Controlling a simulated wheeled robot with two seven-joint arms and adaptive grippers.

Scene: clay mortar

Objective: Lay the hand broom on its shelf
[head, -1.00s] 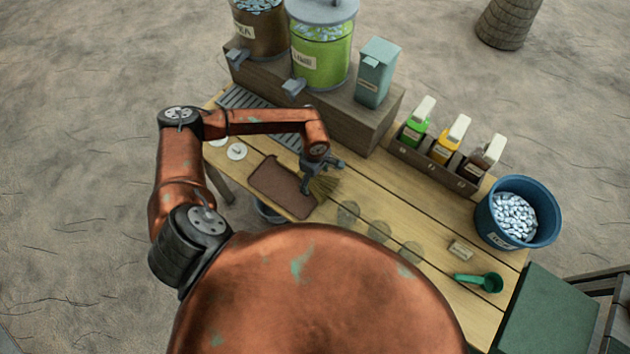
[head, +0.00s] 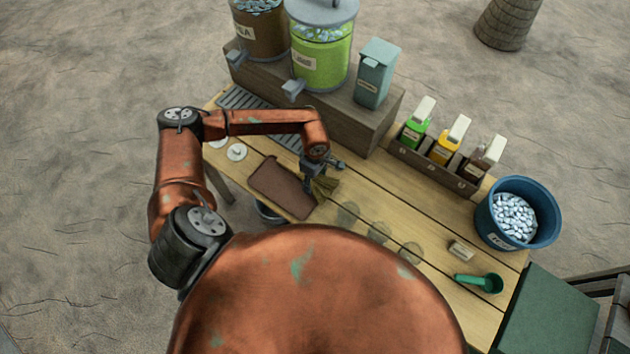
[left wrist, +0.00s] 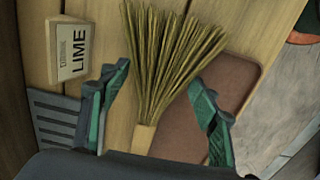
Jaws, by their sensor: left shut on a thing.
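The gripper is shut on the broom, close above the table. A flat brown board (head: 280,188) lies beside the broom; it also shows in the left wrist view (left wrist: 190,130). I cannot tell which surface is the broom's shelf. My right gripper is not in view.
A dark riser (head: 350,125) bears large bins at the back of the wooden table. A bottle rack (head: 435,166), a blue bucket (head: 548,222) and a green scoop (head: 485,282) are to the right. A LIME block (left wrist: 72,50) shows in the left wrist view.

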